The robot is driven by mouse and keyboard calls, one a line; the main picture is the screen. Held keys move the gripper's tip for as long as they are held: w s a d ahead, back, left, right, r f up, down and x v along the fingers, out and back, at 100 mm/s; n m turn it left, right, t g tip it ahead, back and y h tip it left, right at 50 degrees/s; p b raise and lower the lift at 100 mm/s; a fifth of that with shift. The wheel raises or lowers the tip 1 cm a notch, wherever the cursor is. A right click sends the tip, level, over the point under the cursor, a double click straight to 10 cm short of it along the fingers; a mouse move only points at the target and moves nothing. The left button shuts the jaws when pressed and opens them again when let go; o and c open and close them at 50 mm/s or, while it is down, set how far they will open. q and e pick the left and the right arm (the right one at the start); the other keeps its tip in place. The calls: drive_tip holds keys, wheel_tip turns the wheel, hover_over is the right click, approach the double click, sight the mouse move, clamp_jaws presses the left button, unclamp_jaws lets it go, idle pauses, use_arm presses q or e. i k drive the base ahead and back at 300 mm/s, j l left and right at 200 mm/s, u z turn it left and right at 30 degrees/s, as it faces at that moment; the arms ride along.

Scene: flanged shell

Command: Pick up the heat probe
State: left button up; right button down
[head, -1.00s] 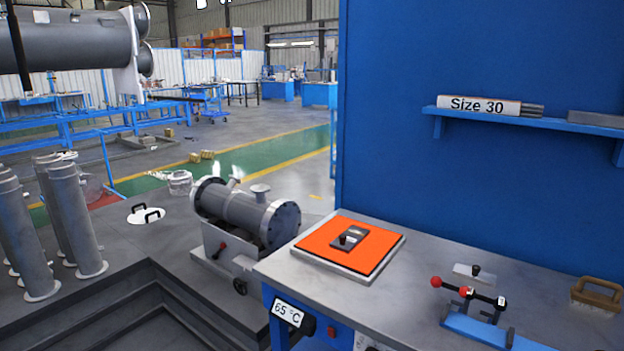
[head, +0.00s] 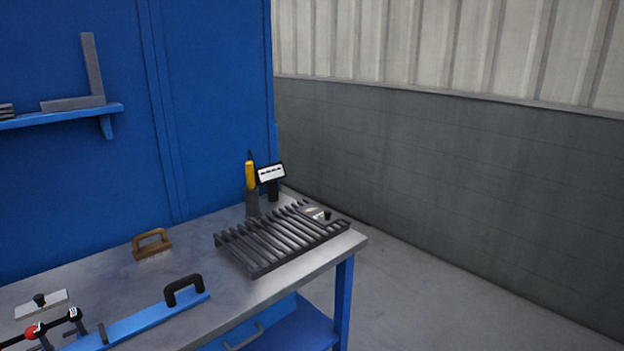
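The heat probe (head: 250,175) appears to be the yellow-handled tool with a dark tip pointing up. It stands upright in a dark grey holder (head: 252,204) at the back right of the workbench. A small black display with a white screen (head: 271,173) stands just to its right; I cannot tell whether the two are joined. Neither of my grippers is in view.
A dark slatted rack (head: 280,238) lies in front of the probe on the metal workbench (head: 225,262). A wooden brush (head: 152,245) and a blue bar with a black handle (head: 184,290) lie to the left. A blue panel (head: 210,100) rises behind.

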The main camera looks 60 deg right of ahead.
sight(248, 165)
drive_tip(key=z, duration=1.6)
drive_tip(key=u, duration=1.95)
drive_tip(key=z, duration=1.95)
drive_tip(key=i+j+u, duration=0.15)
drive_tip(key=u, duration=0.3)
drive_tip(key=i+u, duration=0.45)
drive_tip(key=k, duration=0.1)
